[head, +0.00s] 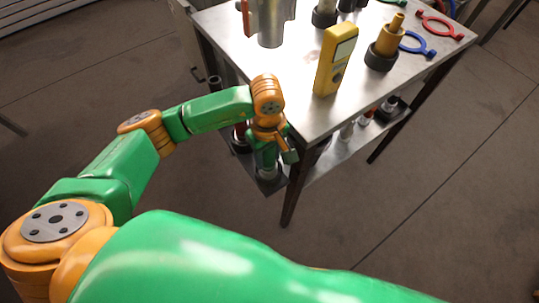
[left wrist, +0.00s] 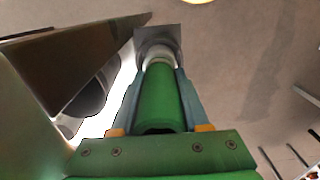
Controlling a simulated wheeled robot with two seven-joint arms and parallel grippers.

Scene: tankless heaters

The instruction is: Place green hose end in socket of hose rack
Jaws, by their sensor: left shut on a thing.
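My left gripper (head: 267,158) points down beside the near corner of the metal table. In the left wrist view, its two blue-grey fingers (left wrist: 160,92) are shut on the green hose end (left wrist: 160,100), one on each side. A pale collar (left wrist: 157,52) shows at the hose end's far end. It lines up with a grey square plate (left wrist: 173,33), which looks like part of the hose rack. The plate's edge also shows below the gripper in the head view (head: 270,187). I cannot tell how deep the hose end sits in the socket. My right gripper is not in view.
The metal table (head: 300,112) holds a yellow meter (head: 335,62), a brass fitting (head: 388,42), and red (head: 436,26) and blue (head: 414,45) ring tools. A lower shelf (head: 345,150) carries more fittings. A dark table leg (head: 296,190) stands close right of the gripper. Floor is clear in front.

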